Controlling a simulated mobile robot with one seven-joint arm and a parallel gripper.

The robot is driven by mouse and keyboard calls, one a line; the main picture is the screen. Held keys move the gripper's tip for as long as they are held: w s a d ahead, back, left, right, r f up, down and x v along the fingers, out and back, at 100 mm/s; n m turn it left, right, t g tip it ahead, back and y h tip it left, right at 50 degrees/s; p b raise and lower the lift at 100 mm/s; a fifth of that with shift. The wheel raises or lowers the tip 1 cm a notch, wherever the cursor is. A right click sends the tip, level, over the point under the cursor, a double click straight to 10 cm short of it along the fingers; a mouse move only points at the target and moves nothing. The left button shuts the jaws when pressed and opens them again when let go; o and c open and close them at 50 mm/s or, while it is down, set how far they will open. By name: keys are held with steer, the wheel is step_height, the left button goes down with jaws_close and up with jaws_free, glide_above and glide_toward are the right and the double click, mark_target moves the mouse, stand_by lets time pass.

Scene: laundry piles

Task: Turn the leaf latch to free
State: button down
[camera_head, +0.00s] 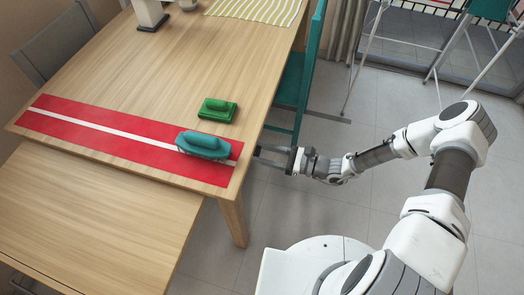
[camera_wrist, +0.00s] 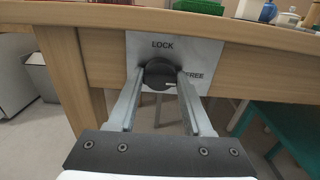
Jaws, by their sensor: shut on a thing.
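The leaf latch is a round black knob (camera_wrist: 158,75) on a pale plate (camera_wrist: 143,48) fixed to the table's wooden side in the wrist view. The plate reads LOCK above the knob and FREE to its right. A short white mark on the knob's lower right points right, toward the FREE side. My gripper (camera_wrist: 160,76) is shut on the knob, one finger on each side. In the head view my gripper (camera_head: 264,155) reaches the table's right edge; the latch is hidden there. The lower table leaf (camera_head: 90,220) lies along the table's near side.
On the table (camera_head: 150,70) lie a red runner with a white stripe (camera_head: 90,122), a teal object (camera_head: 203,145) and a green object (camera_head: 217,109). A teal chair (camera_head: 293,80) stands just beyond my gripper.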

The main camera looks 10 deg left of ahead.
stand_by(0.5)
steer(key=shift+c, duration=1.6)
jaws_free()
steer(key=shift+d, duration=0.1)
steer(key=s+d+p, duration=0.1)
steer(key=d, duration=1.6)
steer(key=shift+s+d, duration=0.15)
steer(key=shift+s, duration=0.05)
